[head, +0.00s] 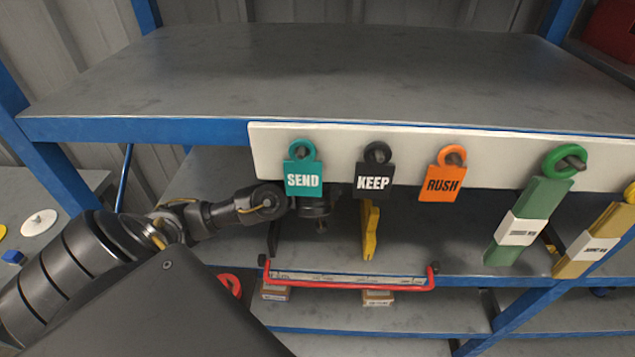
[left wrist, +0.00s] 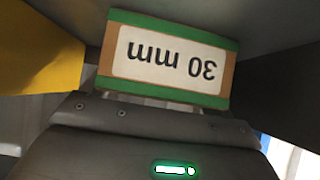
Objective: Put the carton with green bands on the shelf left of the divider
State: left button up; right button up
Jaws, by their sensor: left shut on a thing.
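The carton with green bands (left wrist: 168,62) shows in the left wrist view. It is brown with green edges and a white label reading "30 mm", upside down in this view. My left gripper (head: 318,212) is shut on it, with a yellow piece on its left and a dark piece on its right. In the head view the gripper is partly behind the white board, and I cannot make out the carton there. A yellow upright piece (head: 370,232) shows below the KEEP tag; I cannot tell whether it is the divider. My right gripper is not in view.
A white board (head: 410,145) with SEND (head: 302,180), KEEP (head: 373,181) and RUSH (head: 442,183) tags crosses the shelf front. Green (head: 520,220) and tan (head: 600,240) strips hang at right. A red-edged rail (head: 350,284) lies below. The top shelf (head: 330,75) is bare.

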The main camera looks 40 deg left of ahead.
pick_arm(q)
jog(key=o, duration=1)
jog(key=shift+f, duration=0.1)
